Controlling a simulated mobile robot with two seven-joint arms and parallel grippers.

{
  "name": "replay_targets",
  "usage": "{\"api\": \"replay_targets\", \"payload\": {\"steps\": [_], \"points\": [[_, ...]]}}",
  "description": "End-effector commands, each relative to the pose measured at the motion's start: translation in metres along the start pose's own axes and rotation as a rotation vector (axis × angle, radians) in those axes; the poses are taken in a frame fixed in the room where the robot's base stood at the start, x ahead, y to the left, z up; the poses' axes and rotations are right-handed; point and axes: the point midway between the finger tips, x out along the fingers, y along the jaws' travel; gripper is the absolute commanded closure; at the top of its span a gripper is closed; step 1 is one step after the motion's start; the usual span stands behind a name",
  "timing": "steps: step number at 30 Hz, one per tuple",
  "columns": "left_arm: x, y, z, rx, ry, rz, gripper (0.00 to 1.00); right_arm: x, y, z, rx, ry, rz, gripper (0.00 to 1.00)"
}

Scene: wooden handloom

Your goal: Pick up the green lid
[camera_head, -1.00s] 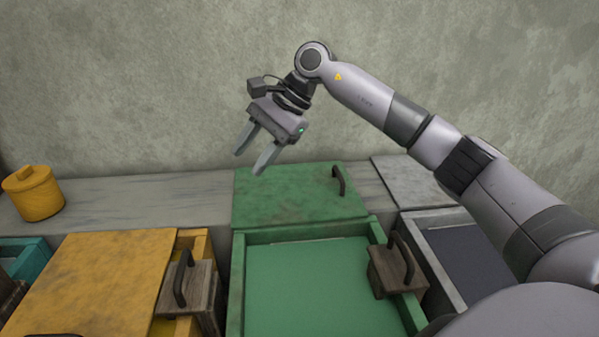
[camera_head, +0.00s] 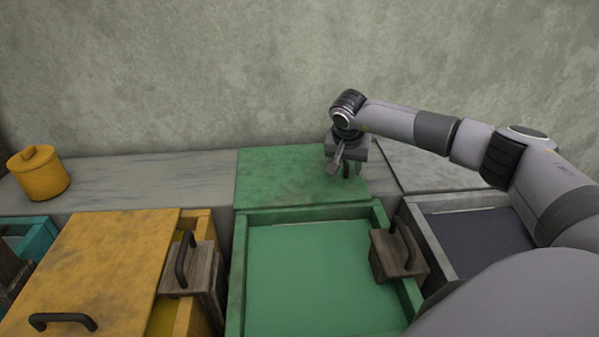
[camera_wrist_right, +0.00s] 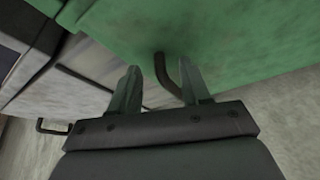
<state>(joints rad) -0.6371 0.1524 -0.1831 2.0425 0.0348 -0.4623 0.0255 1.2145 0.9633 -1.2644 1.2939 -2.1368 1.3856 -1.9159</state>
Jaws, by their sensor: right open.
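The green lid (camera_head: 285,180) lies flat on the grey stone ledge behind the open green box (camera_head: 320,270). Its dark handle (camera_head: 346,170) is near its right end, partly hidden by my right gripper (camera_head: 341,168). The right gripper points down over the handle with its fingers apart. In the right wrist view the lid (camera_wrist_right: 225,35) fills the top, and the curved handle (camera_wrist_right: 167,75) stands between the two open fingertips (camera_wrist_right: 163,80). I cannot tell whether the fingers touch it. My left gripper is not in view.
A yellow lid (camera_head: 100,265) with a handle covers much of the yellow box at left. Wooden blocks with handles sit on the yellow box (camera_head: 205,275) and green box (camera_head: 392,262). A yellow pot (camera_head: 38,175) stands far left. A grey lid (camera_head: 425,170) lies right of the green lid.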

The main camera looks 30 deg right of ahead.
Motion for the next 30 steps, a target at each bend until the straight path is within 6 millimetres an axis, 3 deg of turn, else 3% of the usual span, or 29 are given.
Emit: {"api": "replay_targets", "payload": {"steps": [3, 11, 15, 16, 30], "points": [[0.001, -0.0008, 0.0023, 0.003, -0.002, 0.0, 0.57, 0.0127, -0.0008, 0.0007, -0.001, -0.001, 0.0, 0.53], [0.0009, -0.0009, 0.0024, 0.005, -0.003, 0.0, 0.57, 0.0149, -0.0011, 0.0003, -0.001, 0.0, -0.003, 0.53], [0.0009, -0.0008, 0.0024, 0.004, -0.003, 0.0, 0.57, 0.0147, -0.0011, 0.0004, 0.0, -0.001, -0.003, 0.95], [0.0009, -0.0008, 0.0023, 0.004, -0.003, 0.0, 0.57, 0.0147, -0.0011, 0.0004, 0.0, -0.001, -0.002, 1.0], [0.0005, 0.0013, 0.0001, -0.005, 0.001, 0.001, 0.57, 0.0064, -0.0021, -0.0039, 0.003, 0.002, -0.007, 1.0]]}}
